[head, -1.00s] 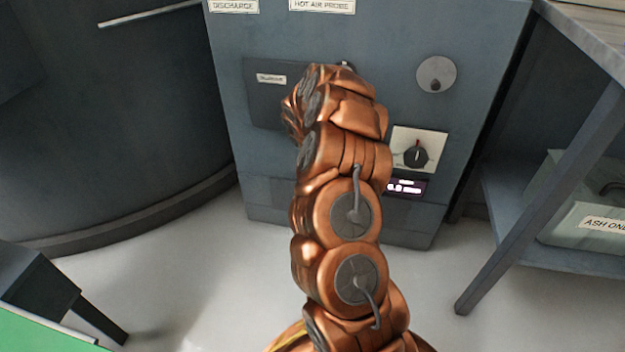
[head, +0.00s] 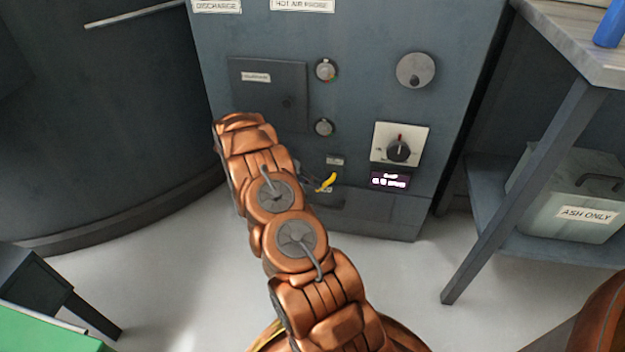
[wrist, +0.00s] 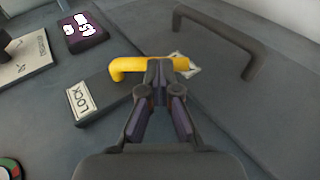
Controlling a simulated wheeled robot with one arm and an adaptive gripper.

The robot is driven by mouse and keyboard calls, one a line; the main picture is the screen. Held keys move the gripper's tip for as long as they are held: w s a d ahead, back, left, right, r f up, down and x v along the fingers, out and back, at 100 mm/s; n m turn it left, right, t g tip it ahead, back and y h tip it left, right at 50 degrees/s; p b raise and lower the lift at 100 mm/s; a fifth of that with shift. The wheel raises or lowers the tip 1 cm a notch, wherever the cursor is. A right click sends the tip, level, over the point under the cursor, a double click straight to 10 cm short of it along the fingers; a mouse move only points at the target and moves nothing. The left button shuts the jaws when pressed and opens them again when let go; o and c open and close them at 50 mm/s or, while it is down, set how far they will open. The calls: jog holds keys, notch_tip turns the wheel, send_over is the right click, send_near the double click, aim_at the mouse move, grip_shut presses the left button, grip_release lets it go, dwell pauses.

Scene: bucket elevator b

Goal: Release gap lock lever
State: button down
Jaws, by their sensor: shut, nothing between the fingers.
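The gap lock lever is a yellow bent handle low on the grey cabinet (head: 327,182). In the wrist view the yellow lever (wrist: 128,66) lies across the picture, its bent end at the left. A LOCK label (wrist: 80,101) sits on the dark plate left of it. My gripper (wrist: 160,72) is shut and empty, its fingertips overlapping the middle of the lever. I cannot tell whether they touch it. Fingertips hide part of the lever. In the head view my arm hides most of the gripper.
A grey bar handle (wrist: 215,38) arches at the upper right in the wrist view. A purple display (head: 389,180) and a dial plate (head: 400,144) are right of the lever. Two small knobs (head: 325,70) are above. A bench leg (head: 520,200) stands right.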

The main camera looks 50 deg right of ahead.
jog(key=shift+s+d+f+g+h+p, duration=0.1)
jog(key=shift+s+f+g+h+p, duration=0.1)
jog(key=shift+f+g+h+p, duration=0.3)
jog(key=shift+s+d+f+g+h+p, duration=0.1)
jog(key=shift+s+f+g+h+p, duration=0.15)
jog(key=shift+g, duration=0.35)
jog(key=shift+d+p, duration=0.1)
jog(key=shift+p, duration=0.25)
jog(key=shift+f, duration=0.1)
jog(key=shift+s+d+f+p, duration=0.15)
jog(key=shift+s+f+p, duration=0.25)
jog(key=shift+p, duration=0.3)
jog(key=shift+f, duration=0.1)
jog(key=w+f+p+v, duration=0.1)
jog(key=f+p+v, duration=0.1)
jog(key=v, duration=1.1)
jog(key=shift+w+a+f+p, duration=0.25)
jog(key=shift+a+p, duration=0.1)
jog(key=shift+a, duration=0.15)
jog(key=shift+r, duration=0.1)
